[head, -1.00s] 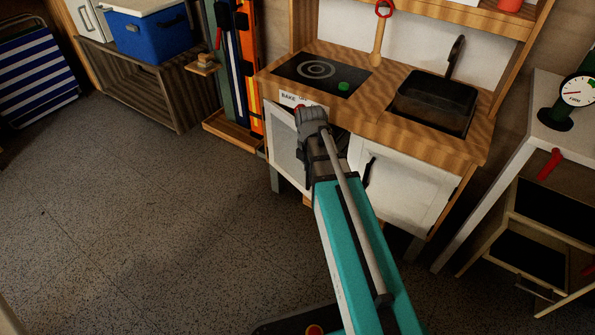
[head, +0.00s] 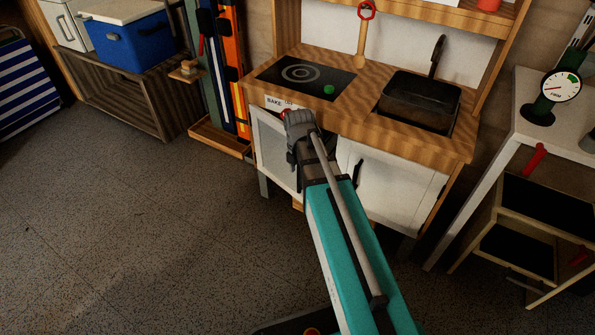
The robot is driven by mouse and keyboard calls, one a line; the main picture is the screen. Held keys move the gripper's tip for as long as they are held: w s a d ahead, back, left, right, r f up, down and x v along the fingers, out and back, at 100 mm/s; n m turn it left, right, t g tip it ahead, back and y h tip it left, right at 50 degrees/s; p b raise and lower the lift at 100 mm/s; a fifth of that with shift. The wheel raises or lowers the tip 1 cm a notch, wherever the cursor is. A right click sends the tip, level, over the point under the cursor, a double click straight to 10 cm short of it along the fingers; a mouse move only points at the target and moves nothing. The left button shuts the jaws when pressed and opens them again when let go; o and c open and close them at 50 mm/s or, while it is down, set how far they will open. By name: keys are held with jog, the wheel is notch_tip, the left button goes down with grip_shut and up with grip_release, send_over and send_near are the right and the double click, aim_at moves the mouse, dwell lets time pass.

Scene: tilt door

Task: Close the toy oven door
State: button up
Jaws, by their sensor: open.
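The toy oven door (head: 272,148), a white frame around a grey window pane, is on the left of the wooden play kitchen's front, below the hob. My gripper (head: 295,160) is open, in front of the door's right part and overlapping it in the picture. It holds nothing that I can see.
A white cupboard door (head: 392,185) with a dark handle is right of the oven. A sink (head: 420,100) is in the worktop above. A white table (head: 520,120) and shelves (head: 520,230) stand at the right. The floor at the left is clear.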

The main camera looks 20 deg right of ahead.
jog(key=c, duration=0.5)
jog(key=shift+a+r+m, duration=0.15)
jog(key=shift+r+m, duration=0.05)
jog(key=shift+m, duration=0.1)
grip_shut()
jog(key=s+a+r+m+p, duration=0.2)
jog(key=s+r+m+p, duration=0.2)
jog(key=m, duration=0.8)
jog(key=s+a+r+m+p, duration=0.3)
jog(key=s+r+m+p, duration=0.1)
jog(key=m, duration=0.8)
jog(key=shift+s+r+p, duration=0.2)
jog(key=shift+s+p, duration=0.2)
jog(key=shift+s, duration=0.25)
jog(key=shift+a, duration=0.1)
